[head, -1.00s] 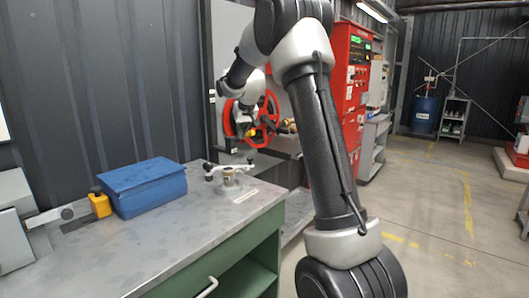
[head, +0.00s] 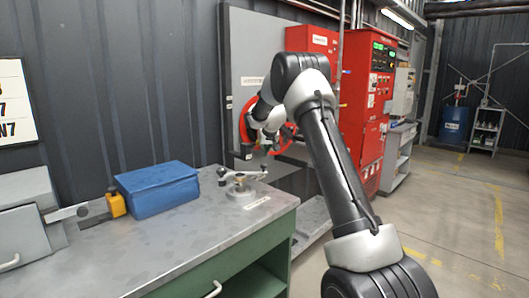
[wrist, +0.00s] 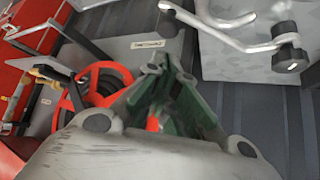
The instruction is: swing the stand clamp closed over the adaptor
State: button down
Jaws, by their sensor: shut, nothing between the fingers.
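The stand (head: 241,194) is a round silver base on the grey bench top, near the bench's right end. A small brass-coloured adaptor (head: 240,181) sits in its middle. Silver clamp arms (head: 255,173) with dark knobs spread from the top of the stand. In the wrist view the silver clamp arm (wrist: 235,43) with black knobs crosses the upper right. My gripper (wrist: 165,68) is shut and empty, its fingertips just below and left of that arm, apparently not touching it. In the head view my gripper is small, behind and above the stand; the exact gap is unclear.
A blue box (head: 158,190) and a yellow block (head: 116,204) stand left on the bench (head: 150,240). A red hose reel (head: 250,118) hangs behind the stand, with red cabinets (head: 368,110) beyond. Bench front is clear; open floor lies right.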

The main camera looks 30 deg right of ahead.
jog(key=x, duration=0.7)
jog(key=shift+w+f, duration=0.2)
jog(key=shift+f, duration=0.1)
jog(key=shift+s, duration=0.1)
